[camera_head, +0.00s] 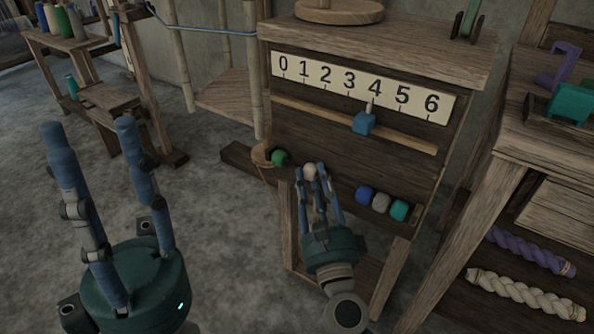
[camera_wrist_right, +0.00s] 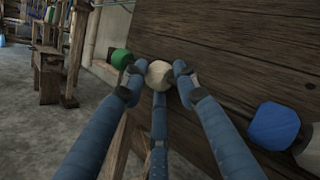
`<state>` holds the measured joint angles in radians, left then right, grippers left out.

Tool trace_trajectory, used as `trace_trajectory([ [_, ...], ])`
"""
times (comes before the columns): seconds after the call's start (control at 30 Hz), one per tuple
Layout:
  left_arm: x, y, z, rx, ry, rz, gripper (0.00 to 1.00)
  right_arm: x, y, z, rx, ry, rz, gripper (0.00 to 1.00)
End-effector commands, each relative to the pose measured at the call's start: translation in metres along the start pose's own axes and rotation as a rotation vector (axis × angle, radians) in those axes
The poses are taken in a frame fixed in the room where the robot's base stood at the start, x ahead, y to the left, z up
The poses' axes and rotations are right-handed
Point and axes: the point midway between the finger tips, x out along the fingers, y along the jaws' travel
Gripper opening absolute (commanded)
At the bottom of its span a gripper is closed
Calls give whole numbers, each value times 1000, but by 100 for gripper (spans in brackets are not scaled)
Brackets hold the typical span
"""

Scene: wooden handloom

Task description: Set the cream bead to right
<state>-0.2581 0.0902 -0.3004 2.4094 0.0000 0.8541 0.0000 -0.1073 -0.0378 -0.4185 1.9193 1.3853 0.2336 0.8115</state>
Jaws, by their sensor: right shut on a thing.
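The cream bead (camera_head: 310,171) is at the lower front of the wooden loom panel, between a green bead on its left and a group of beads on its right. My right gripper (camera_head: 316,176) is shut on it; in the right wrist view the fingers close around the cream bead (camera_wrist_right: 159,75). The green bead (camera_head: 279,157) is apart on the left. A blue bead (camera_head: 364,195), a grey-white bead (camera_head: 381,203) and a teal bead (camera_head: 399,210) sit together at the right end. My left gripper (camera_head: 84,132) is open and empty, over the floor.
Above the beads, a blue slider (camera_head: 363,123) sits on a wooden rail below a 0-to-6 number scale (camera_head: 360,87), near 4. A shelf with purple and cream twisted yarn (camera_head: 525,295) stands at the right. A gap lies between the cream and blue beads.

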Motion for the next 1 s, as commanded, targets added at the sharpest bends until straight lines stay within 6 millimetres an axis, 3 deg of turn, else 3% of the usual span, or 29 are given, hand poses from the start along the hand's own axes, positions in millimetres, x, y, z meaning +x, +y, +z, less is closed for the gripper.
trace_trajectory([
  [0.2,-10,0,4,-4,-37,-5,38,-28,-25,-14,-2,-2,4,0],
  [0.57,-10,0,4,-3,-37,-4,38,-31,-28,-15,2,-4,4,0],
  [0.6,-9,0,4,-3,-35,-3,38,-31,-28,-15,2,-5,4,37],
  [0.67,-9,0,4,-3,-33,-4,38,-31,-28,-15,1,-4,4,49],
  [1.0,-6,-2,0,0,-23,-12,38,-34,-28,-16,-1,-2,3,49],
])
